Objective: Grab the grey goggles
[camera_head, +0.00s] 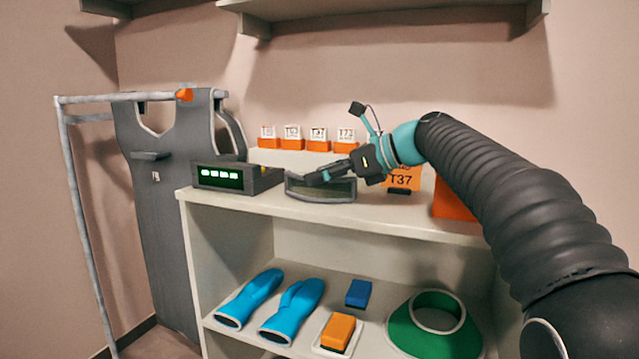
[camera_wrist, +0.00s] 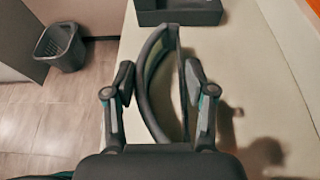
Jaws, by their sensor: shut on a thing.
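The grey goggles (camera_head: 335,190), with a curved frame and dark lens, are at the front edge of the top shelf, right of the dark display box. My gripper (camera_head: 314,179) reaches in from the right and is shut on the goggles' upper part. In the wrist view the goggles (camera_wrist: 152,92) stand edge-on between the two fingers of my gripper (camera_wrist: 158,80). Part of the goggles is hidden behind the fingers in the head view. I cannot tell whether they touch the shelf.
The display box (camera_head: 236,177) stands left of the goggles. Orange tags (camera_head: 293,143) line the back, and a T37 sign (camera_head: 400,180) stands right. Below are blue gloves (camera_head: 292,310), a green collar (camera_head: 434,325) and an orange block (camera_head: 338,331). A bin (camera_wrist: 62,46) stands on the floor.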

